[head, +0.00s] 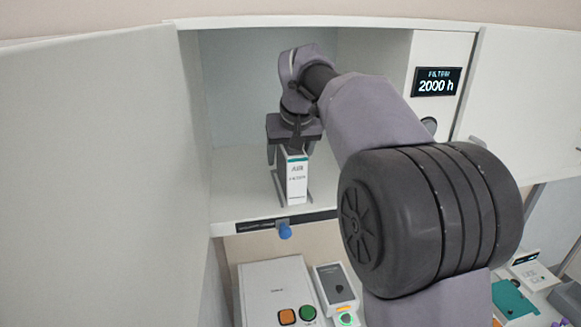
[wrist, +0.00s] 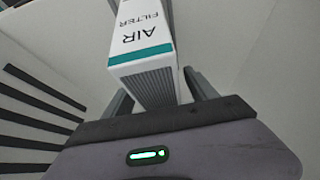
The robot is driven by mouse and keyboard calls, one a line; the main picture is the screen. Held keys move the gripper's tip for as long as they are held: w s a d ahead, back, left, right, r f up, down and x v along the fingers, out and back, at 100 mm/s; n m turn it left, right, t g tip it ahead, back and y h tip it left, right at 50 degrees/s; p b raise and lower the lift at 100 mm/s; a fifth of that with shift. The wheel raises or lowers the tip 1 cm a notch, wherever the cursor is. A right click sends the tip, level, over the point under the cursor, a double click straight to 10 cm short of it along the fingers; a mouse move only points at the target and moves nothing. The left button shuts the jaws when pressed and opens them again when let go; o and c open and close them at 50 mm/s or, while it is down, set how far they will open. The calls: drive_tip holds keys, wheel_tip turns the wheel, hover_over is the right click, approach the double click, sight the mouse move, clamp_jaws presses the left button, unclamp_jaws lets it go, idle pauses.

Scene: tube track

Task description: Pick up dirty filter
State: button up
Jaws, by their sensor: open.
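A white box-shaped filter (head: 297,182) marked "AIR FILTER" stands upright in the open cabinet, with a teal stripe near its top. In the wrist view the filter (wrist: 145,38) shows its lettering, the teal band and a grey pleated end facing my gripper. My gripper (head: 290,150) is over the filter's top. In the wrist view my gripper (wrist: 158,84) is open, with one finger on each side of the filter's pleated end. I cannot tell whether either finger touches it. The filter's far end is out of the wrist view.
The cabinet shelf (head: 235,198) has free room left of the filter. A display (head: 436,82) on the right panel reads "FILTER 2000 h". The open door (head: 100,160) fills the left side. A blue knob (head: 285,232) sits below the shelf edge. A white button box (head: 275,285) stands lower.

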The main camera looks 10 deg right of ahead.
drive_tip(key=shift+w, duration=0.1)
drive_tip(key=c, duration=1.3)
clamp_jaws()
drive_tip(key=shift+r, duration=0.1)
